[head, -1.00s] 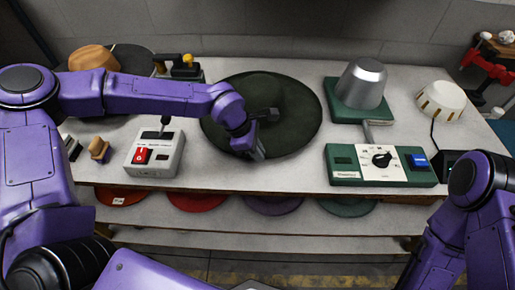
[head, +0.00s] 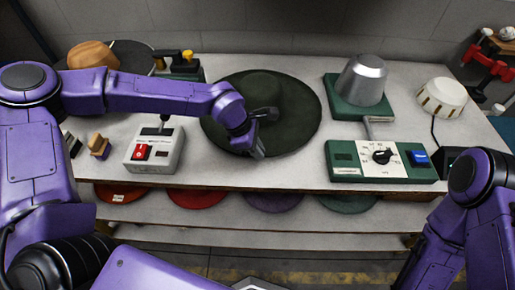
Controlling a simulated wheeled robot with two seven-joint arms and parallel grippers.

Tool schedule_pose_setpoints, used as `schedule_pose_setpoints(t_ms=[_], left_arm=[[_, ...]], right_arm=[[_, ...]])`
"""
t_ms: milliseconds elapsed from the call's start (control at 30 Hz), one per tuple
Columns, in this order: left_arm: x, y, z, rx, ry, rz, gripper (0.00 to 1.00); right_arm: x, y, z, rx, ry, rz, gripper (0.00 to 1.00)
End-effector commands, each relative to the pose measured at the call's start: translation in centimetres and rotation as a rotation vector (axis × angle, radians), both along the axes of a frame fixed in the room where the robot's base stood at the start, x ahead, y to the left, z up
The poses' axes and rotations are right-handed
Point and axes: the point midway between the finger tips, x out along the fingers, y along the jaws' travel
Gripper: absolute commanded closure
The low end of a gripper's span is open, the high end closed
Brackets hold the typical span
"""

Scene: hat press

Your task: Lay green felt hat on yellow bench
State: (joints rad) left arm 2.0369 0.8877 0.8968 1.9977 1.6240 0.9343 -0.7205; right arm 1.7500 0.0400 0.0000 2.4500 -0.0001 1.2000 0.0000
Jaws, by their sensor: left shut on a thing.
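A dark green felt hat (head: 297,104) with a wide round brim and a raised crown lies on the grey-white worktop, in the middle of the head view. No yellow bench shows in this view.
A grey box with a red switch (head: 155,151) stands left of the hat. A metal hat block on a green base (head: 361,82) and a green control box (head: 382,161) stand right. A cream hat form (head: 441,97) is farther right. Coloured hats lie on the shelf below.

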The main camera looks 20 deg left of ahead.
Motion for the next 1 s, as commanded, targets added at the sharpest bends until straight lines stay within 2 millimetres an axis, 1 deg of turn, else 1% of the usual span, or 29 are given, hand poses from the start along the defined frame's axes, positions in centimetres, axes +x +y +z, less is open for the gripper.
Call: schedule_pose_setpoints(t_ms=[33, 67, 100, 367, 467, 567, 700, 800, 900, 1000], left_arm=[[0.0, 0.0, 0.1, -0.001, -0.001, -0.001, 0.83], [0.0, 0.0, 0.1, -0.001, -0.001, -0.001, 0.73], [0.0, 0.0, 0.1, -0.001, -0.001, -0.001, 0.60], [0.0, 0.0, 0.0, 0.000, 0.000, 0.000, 0.60], [0.0, 0.2, 0.6, 0.000, -0.003, 0.000, 0.60], [-0.1, 0.9, 2.3, -0.002, -0.006, 0.002, 0.60], [-0.6, 2.2, 5.5, -0.003, -0.008, 0.002, 0.60], [-0.9, 3.0, 7.5, -0.002, -0.005, 0.002, 0.60], [-1.1, 3.6, 8.9, -0.001, -0.004, 0.001, 0.60], [-1.2, 3.9, 9.6, 0.000, -0.003, -0.001, 0.60]], right_arm=[[0.0, 0.0, 0.0, 0.000, 0.000, 0.000, 1.00], [0.0, 0.0, 0.0, 0.000, 0.000, 0.000, 1.00], [0.0, 0.0, 0.0, 0.000, 0.000, 0.000, 1.00], [0.0, 0.0, 0.0, 0.000, 0.000, 0.000, 1.00], [0.0, 0.0, -0.1, 0.000, 0.000, 0.000, 1.00], [0.0, 0.0, -0.4, 0.000, 0.000, 0.000, 1.00], [0.0, 0.0, -0.8, 0.000, 0.000, 0.000, 1.00], [0.0, 0.0, -1.0, 0.000, 0.000, 0.000, 1.00], [0.0, 0.0, -1.1, 0.000, 0.000, 0.000, 1.00], [0.0, 0.0, -1.1, 0.000, 0.000, 0.000, 1.00]])
